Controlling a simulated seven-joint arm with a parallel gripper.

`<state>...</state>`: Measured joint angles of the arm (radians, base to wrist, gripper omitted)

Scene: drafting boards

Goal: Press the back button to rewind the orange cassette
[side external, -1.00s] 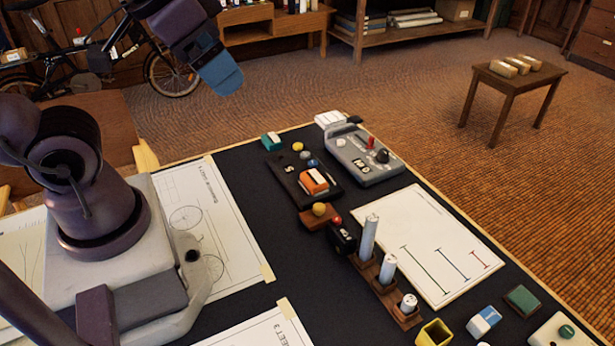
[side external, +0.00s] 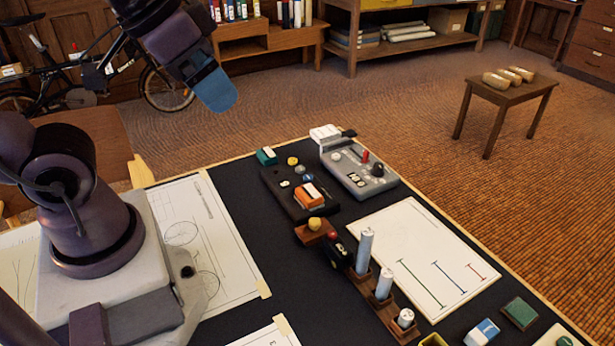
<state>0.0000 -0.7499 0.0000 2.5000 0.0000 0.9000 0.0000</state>
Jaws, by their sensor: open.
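The orange cassette (side external: 310,196), with a pale label, sits on a dark flat board (side external: 284,196) at the middle of the black table mat. Small round pieces in yellow (side external: 292,161) and blue-grey (side external: 307,177) lie at the board's far end. A grey console (side external: 358,168) with a red lever, a dark knob and small white-and-black keys stands to its right. I cannot tell which control is the back button. My gripper (side external: 213,92), with a blue end, hangs open in the air at upper left, well apart from the cassette and console.
A wooden block with a yellow knob (side external: 314,230) and a rack of upright white cylinders (side external: 381,283) stand in front of the cassette. A white drawing sheet (side external: 440,262) lies to the right. The black mat left of the cassette is clear.

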